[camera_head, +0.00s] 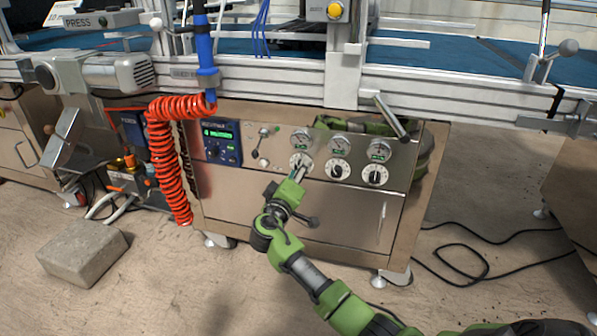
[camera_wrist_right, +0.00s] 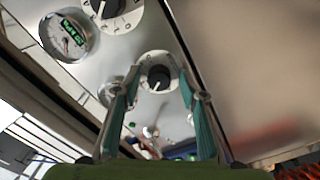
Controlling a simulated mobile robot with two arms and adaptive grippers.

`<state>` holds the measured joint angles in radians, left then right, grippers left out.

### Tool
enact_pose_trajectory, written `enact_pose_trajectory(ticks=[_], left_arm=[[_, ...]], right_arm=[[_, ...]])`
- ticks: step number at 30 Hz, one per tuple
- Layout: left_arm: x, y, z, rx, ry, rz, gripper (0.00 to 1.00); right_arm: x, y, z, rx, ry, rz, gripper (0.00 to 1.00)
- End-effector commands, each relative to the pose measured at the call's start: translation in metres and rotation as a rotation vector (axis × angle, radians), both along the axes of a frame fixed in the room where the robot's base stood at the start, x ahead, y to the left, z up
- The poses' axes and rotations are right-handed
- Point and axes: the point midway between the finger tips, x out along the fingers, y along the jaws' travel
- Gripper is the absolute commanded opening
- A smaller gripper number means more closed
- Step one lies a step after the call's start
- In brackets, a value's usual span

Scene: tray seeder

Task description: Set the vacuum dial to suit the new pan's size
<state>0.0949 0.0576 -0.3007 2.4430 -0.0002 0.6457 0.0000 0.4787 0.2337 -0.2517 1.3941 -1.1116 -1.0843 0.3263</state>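Three round white dials with black knobs sit in a row on the steel cabinet front: a left one (camera_head: 300,158), a middle one (camera_head: 337,171) and a right one (camera_head: 375,177). Their labels are too small to read, so I cannot tell which is for vacuum. My right gripper (camera_head: 299,172) is at the left dial and partly hides it. In the right wrist view its two fingers (camera_wrist_right: 160,84) are apart, one on each side of a black knob (camera_wrist_right: 158,77); I cannot tell whether they touch it. My left gripper is not in view. I cannot make out a pan.
Round gauges with green displays, such as the left gauge (camera_head: 302,139), sit above the dials. A blue controller (camera_head: 220,143) and a coiled orange hose (camera_head: 170,150) are to the left. A lever (camera_head: 391,116) juts out above right. A concrete block (camera_head: 85,252) lies on the floor.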

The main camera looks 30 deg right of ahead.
Motion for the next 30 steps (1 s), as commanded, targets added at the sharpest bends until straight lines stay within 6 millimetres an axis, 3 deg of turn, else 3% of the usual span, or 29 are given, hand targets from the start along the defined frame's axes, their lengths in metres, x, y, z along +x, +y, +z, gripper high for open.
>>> enact_pose_trajectory(ticks=[5,21,30], left_arm=[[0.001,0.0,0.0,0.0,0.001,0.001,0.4],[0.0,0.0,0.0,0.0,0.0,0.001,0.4],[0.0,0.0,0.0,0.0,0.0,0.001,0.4]], right_arm=[[-0.007,0.008,-0.001,0.0,0.0,0.001,0.38],[-0.071,0.084,-0.001,0.002,0.0,0.003,0.38],[-0.078,0.092,0.0,0.0,0.002,0.0,0.38]])
